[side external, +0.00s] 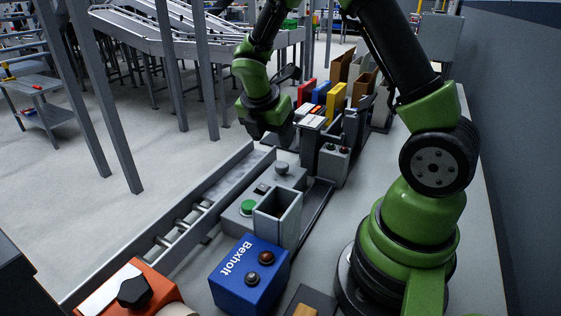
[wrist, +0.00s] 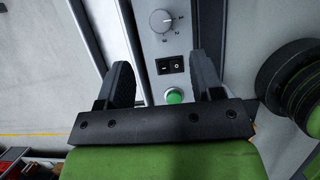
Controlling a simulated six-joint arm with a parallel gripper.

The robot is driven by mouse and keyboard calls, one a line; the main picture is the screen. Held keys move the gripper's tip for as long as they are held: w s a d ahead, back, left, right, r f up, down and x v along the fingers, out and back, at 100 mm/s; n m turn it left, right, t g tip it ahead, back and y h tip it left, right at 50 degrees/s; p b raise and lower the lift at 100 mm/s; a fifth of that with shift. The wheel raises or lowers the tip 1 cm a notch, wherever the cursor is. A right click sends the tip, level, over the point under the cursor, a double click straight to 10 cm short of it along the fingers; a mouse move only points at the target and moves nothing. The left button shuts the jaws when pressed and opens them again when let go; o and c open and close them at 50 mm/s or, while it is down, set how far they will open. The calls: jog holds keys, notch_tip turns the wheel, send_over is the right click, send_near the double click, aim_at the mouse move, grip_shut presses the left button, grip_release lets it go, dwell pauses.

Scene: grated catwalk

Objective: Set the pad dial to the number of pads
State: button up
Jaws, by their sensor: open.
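A grey control panel (side external: 237,217) carries a round grey dial (side external: 281,167), a dark rocker switch (side external: 261,189) and a green button (side external: 249,207). I cannot identify the pads.
A grey open bin (side external: 278,217) stands beside the panel. A blue Bexholt box (side external: 248,275) and an orange box with a black knob (side external: 133,290) are nearer the camera. A rail conveyor (side external: 180,222) runs alongside. Coloured upright holders (side external: 322,93) stand beyond the gripper.

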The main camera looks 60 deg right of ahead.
aim_at(281, 165)
jog(key=x, duration=0.9)
jog(key=shift+f, duration=0.3)
jog(key=c, duration=0.9)
